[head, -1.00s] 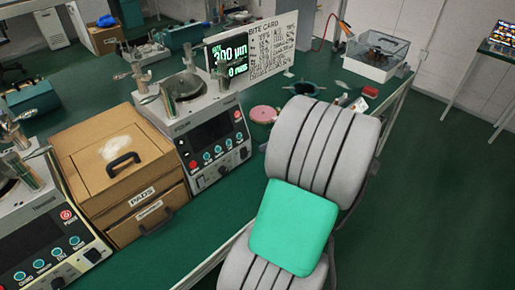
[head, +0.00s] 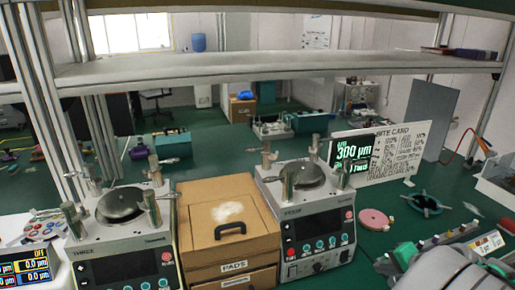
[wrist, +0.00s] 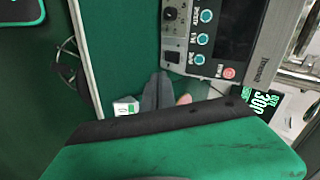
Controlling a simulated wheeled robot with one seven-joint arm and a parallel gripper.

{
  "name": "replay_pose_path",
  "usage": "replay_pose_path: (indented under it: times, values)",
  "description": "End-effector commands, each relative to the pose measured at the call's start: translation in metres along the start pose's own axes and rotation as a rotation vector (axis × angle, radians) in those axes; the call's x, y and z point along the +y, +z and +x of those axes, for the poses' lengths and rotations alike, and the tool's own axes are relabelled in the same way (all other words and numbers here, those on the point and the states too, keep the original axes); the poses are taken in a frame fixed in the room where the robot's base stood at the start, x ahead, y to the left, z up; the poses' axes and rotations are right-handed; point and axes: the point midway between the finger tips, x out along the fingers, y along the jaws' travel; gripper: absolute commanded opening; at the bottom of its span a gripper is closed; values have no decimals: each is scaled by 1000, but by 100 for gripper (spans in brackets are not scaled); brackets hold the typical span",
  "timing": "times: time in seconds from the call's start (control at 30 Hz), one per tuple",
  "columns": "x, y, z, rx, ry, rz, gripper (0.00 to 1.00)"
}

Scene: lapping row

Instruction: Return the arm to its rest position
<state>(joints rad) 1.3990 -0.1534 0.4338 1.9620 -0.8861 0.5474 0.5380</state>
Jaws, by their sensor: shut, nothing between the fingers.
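My gripper (wrist: 158,92) shows in the wrist view as two grey fingers close together, shut with nothing between them. It hangs over the green bench, beside the front of a grey lapping machine. In the head view, part of my grey arm (head: 440,268) shows at the bottom right corner; the gripper itself is out of that view.
Two lapping machines (head: 318,222) (head: 122,245) flank a cardboard pads box (head: 228,245). A bite card (head: 385,153), pink disc (head: 375,219) and dark ring fixture (head: 425,204) stand right. A shelf (head: 280,68) spans above the bench. Green floor (wrist: 35,110) lies beyond the bench edge.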

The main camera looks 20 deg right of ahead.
Motion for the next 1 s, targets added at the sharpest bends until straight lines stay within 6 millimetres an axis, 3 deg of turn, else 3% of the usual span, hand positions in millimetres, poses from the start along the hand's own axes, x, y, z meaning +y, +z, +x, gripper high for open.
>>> replay_pose_path:
  times: [0.1, 0.2, 0.3, 0.37, 0.53, 0.67, 0.83, 1.0]
  values:
    - [57, 22, 5, -67, 156, -67, 0]
    - [98, 42, -1, -125, 275, -89, 0]
    - [129, 64, -18, -177, 395, -107, 0]
    - [134, 82, -26, -219, 465, -148, 0]
    - [115, 117, -33, -288, 585, -289, 0]
    - [85, 138, -31, -297, 625, -417, 0]
    - [16, 179, -18, -293, 580, -716, 0]
    - [-69, 248, -11, -308, 416, -1080, 0]
